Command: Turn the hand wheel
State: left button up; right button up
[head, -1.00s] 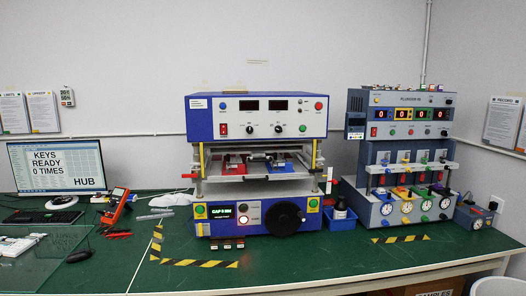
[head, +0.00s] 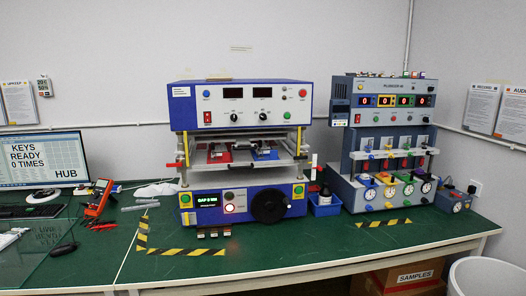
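The black round hand wheel (head: 269,206) is on the lower front panel of the blue and white test machine (head: 243,147), right of its green "GAP" display (head: 207,196). It is plainly visible with nothing in front of it. Inside the machine's open middle, a red block (head: 219,156) and a blue block (head: 264,154) sit on a plate. Neither of my grippers shows in the head view, so their state is hidden.
A grey plunger machine (head: 385,150) with several dials stands to the right. A blue bin (head: 325,206) sits between the machines. Yellow-black tape (head: 188,251) marks the green table (head: 290,245) in front. A monitor (head: 44,160) and an orange multimeter (head: 99,197) are at left.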

aim_at(271, 205)
jog(key=i+l+u, duration=0.2)
jog(key=i, duration=0.7)
jog(key=j, duration=0.15)
